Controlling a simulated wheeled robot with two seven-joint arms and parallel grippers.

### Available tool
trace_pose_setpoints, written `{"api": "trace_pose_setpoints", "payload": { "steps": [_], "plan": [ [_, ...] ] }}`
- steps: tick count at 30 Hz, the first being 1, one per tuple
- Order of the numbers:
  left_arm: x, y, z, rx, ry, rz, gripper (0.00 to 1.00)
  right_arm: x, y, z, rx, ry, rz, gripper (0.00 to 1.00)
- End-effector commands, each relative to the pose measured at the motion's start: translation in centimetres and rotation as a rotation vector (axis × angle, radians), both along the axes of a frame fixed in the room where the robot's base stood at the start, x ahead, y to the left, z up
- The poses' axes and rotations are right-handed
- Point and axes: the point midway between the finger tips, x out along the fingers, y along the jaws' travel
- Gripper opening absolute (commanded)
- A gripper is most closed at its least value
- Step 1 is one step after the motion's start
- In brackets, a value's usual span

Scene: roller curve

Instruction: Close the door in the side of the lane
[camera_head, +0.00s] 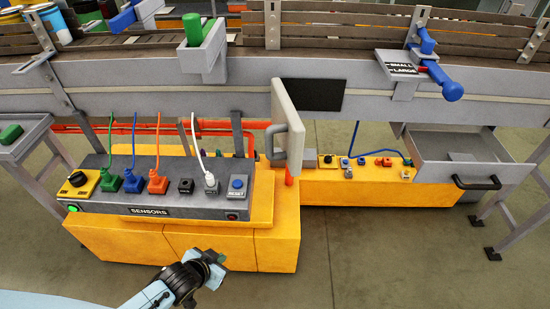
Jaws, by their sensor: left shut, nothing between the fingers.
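The door (288,122) is a pale grey panel on the side of the grey lane (170,85). It stands open, swung out toward me and seen nearly edge-on. Its grey bar handle (268,143) is on the panel's left-facing side. The dark opening (318,95) in the lane's side lies just right of the door. My left gripper (214,268) is shut and empty at the bottom of the view, below and left of the door and well apart from it. My right gripper is out of view.
A yellow block with a sensor panel (150,212) and several upright plugs stands left of the door. A lower yellow box (350,192) with switches is to the right. An open grey drawer (460,172) sticks out further right. The floor (390,260) in front is clear.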

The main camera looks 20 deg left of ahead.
Motion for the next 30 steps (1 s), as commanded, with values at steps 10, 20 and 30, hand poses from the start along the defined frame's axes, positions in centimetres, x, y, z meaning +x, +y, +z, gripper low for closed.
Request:
{"api": "trace_pose_setpoints", "payload": {
  "steps": [10,20,30],
  "plan": [
    [9.6,-0.4,21.4,-0.302,-0.599,-0.431,0.0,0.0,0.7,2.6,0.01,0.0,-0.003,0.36],
    [6.3,-1.0,31.2,-0.575,-0.657,-0.786,0.0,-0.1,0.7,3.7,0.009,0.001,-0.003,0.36],
    [7.9,-4.3,32.0,-0.602,-0.659,-0.812,0.0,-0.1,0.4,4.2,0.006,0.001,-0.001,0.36]
  ]
}}
